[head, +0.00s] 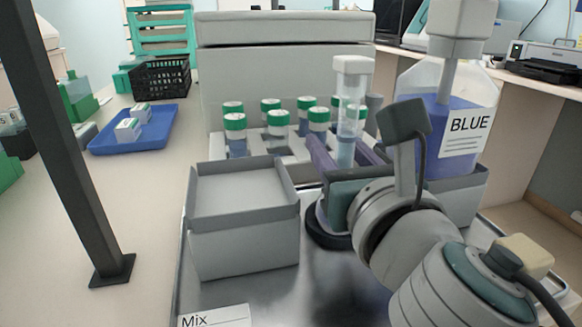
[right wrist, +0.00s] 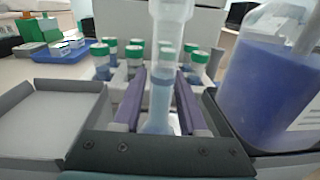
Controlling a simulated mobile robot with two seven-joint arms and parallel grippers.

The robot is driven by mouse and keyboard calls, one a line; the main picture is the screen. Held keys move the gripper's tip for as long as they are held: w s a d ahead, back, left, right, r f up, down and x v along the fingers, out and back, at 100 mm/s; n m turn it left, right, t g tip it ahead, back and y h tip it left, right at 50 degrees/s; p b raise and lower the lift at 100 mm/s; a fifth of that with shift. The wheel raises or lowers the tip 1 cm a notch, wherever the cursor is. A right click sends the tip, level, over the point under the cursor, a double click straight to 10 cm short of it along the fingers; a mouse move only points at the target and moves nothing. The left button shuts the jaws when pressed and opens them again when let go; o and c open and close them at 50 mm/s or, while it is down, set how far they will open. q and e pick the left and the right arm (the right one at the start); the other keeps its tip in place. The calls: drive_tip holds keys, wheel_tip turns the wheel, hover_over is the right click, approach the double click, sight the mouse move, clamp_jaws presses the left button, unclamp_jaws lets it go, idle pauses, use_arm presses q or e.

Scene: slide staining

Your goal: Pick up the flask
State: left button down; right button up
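The flask (head: 347,128) is a tall, clear, narrow vessel with a white cap and bluish liquid low inside. In the right wrist view the fingers (right wrist: 161,100) look spread, with small gaps to the flask. The flask's base is partly hidden by the gripper in the head view. My left gripper is not in view.
A large bottle of blue liquid labelled BLUE (head: 462,125) stands close on the right. Several green-capped jars (head: 278,122) sit behind the flask. A grey open box (head: 243,240) is left of the gripper. A blue tray (head: 160,132) lies further left, beyond a dark post (head: 75,150).

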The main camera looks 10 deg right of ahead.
clamp_jaws()
drive_tip(key=shift+r, duration=0.1)
wheel_tip(320, 180, up, 21)
drive_tip(key=p, duration=1.6)
drive_tip(key=s+d+r+m+h+p, duration=0.1)
drive_tip(key=s+r+p, duration=0.4)
drive_tip(key=r+p, duration=0.8)
drive_tip(key=s+d+r+m+g+h+p, duration=0.1)
drive_tip(key=s+r+h+p, duration=0.3)
drive_tip(key=r+p, duration=1)
drive_tip(key=s+d+r+m+g+h+p, duration=0.1)
drive_tip(key=s+r+p, duration=0.6)
drive_tip(key=r+p, duration=0.7)
wheel_tip(320, 180, up, 4)
drive_tip(key=d+m+h, duration=0.1)
drive_tip(key=m+h, duration=0.1)
drive_tip(key=shift+s+f+m, duration=0.15)
drive_tip(key=shift+f+m, duration=0.05)
drive_tip(key=shift+m, duration=0.1)
